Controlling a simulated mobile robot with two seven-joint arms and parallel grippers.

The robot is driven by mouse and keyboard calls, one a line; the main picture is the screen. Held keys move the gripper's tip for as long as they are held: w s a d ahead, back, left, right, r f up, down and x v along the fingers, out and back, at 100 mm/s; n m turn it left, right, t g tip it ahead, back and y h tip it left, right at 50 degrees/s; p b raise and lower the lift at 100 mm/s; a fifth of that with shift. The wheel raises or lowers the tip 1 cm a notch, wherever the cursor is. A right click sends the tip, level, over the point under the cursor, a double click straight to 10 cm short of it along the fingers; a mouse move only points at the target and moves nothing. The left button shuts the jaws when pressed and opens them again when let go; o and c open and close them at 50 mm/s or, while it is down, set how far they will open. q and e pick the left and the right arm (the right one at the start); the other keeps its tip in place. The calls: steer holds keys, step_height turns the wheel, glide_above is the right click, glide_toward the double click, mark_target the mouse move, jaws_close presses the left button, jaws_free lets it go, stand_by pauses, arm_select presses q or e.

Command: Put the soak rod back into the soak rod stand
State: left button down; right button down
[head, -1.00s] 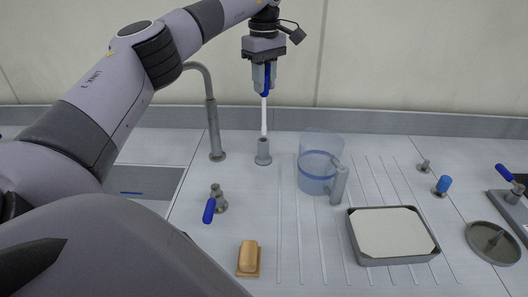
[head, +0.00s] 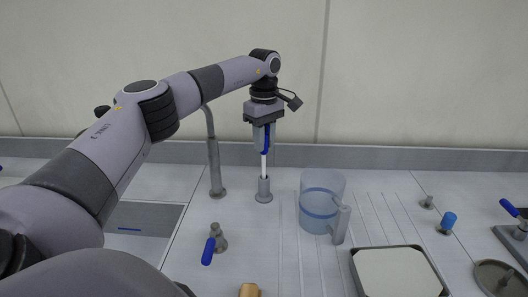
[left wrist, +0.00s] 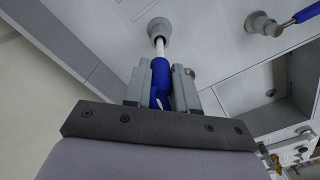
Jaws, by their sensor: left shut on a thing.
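The soak rod has a blue handle and a white shaft (head: 263,165). My left gripper (head: 264,140) is shut on the blue handle and holds the rod upright, pointing down. The grey soak rod stand (head: 264,191) is a short tube with a wider base on the counter, straight below my gripper. The rod's lower end meets the top of the stand and seems to be inside it; how deep is hidden. In the left wrist view the handle (left wrist: 160,82) sits between the fingers and the shaft runs into the stand (left wrist: 159,29). My right gripper is not in view.
A clear jug with blue liquid (head: 322,202) stands close right of the stand. A grey tap (head: 215,165) rises to its left, and a blue-handled valve (head: 217,240) is in front. A white-topped tray (head: 398,272) lies front right.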

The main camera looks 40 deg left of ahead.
mark_target(266, 125)
arm_select(q)
steer(key=shift+f, duration=1.65)
steer(key=c, duration=0.9)
jaws_free()
steer(key=r, duration=0.4)
steer(key=r+b, duration=0.1)
steer(key=r, duration=0.2)
steer(key=shift+s+d+r, duration=0.1)
steer(key=shift+s+d, duration=0.1)
steer(key=shift+d, duration=0.15)
